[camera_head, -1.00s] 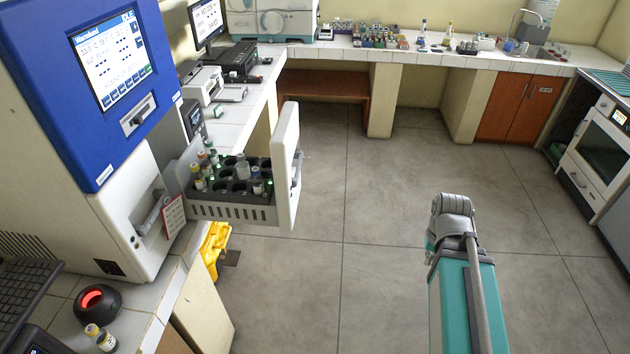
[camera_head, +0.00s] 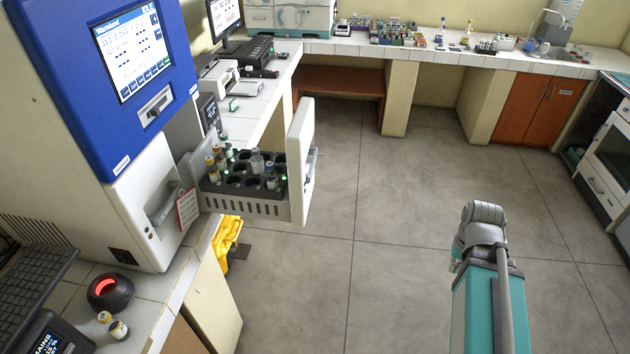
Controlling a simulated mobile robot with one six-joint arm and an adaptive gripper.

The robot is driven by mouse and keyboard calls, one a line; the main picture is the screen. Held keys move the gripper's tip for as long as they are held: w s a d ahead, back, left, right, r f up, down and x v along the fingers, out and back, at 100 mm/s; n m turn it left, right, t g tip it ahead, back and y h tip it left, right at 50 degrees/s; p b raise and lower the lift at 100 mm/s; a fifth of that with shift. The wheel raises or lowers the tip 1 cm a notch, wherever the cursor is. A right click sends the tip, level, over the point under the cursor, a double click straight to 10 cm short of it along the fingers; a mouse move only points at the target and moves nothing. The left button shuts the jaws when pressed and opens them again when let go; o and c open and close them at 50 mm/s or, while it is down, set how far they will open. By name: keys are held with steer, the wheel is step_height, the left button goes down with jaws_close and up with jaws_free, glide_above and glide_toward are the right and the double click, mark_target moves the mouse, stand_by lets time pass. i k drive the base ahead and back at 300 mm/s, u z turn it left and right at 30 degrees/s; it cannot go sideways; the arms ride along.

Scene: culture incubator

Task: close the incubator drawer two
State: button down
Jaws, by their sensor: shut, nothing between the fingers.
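The incubator (camera_head: 125,230) stands at the left, with a blue upper front and a lit screen. A drawer (camera_head: 301,165) is pulled out of it toward the right, showing its white front panel and handle. Its black rack (camera_head: 240,182) holds several capped vials with some empty holes. A second handle (camera_head: 163,208) with a red-and-white tag sits on the incubator's closed lower front. I cannot read which drawer is number two. My arm shows at the lower right, apart from the drawer; my gripper is not in view.
Two small vials (camera_head: 119,329) and a black device with a red light (camera_head: 110,292) stand on the near counter. A yellow object (camera_head: 227,237) is below the drawer. The floor (camera_head: 400,210) right of the drawer is clear.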

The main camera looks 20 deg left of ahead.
mark_target(239, 192)
steer(key=u, duration=0.05)
steer(key=k, duration=1)
steer(key=u, duration=0.45)
steer(key=i, duration=1)
steer(key=z, duration=0.05)
